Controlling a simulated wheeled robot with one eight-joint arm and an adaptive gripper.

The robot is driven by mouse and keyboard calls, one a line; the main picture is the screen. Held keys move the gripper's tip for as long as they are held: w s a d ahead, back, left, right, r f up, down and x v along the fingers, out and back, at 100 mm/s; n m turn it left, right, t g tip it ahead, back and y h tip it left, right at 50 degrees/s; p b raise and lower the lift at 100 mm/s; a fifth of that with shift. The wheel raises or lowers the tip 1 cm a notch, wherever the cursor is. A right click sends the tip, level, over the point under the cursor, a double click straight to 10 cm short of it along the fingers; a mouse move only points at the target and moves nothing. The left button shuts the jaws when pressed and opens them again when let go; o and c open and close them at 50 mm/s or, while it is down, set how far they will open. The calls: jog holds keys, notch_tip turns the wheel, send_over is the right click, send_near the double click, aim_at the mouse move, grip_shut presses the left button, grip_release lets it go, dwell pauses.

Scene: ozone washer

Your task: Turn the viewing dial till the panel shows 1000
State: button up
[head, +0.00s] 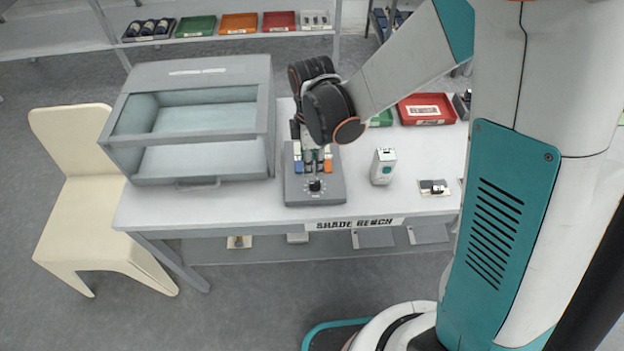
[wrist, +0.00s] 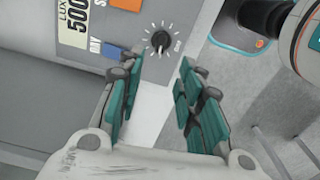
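The grey control box (head: 333,190) stands on the white bench. Its black viewing dial (head: 314,185) is near the front edge and also shows in the wrist view (wrist: 160,40), with white tick marks around it. The panel (wrist: 76,22) reads "LUX 500" in the wrist view; its figures are hidden behind my arm in the head view. My gripper (wrist: 157,76) is open and empty, its teal-padded fingers apart, with the dial showing beyond the gap between them. It does not appear to touch the dial. In the head view the gripper is partly hidden by my wrist.
Orange and blue buttons (head: 328,165) sit on the box behind the dial. A glass-fronted cabinet (head: 192,120) stands to its left. A small white device (head: 383,166) stands to its right, with bare bench between. A red tray (head: 426,109) lies farther back. A cream chair (head: 75,200) is at the left.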

aim_at(312, 183)
notch_tip(312, 183, down, 9)
jog(key=shift+f+b, duration=0.1)
jog(key=shift+b, duration=1.15)
grip_shut()
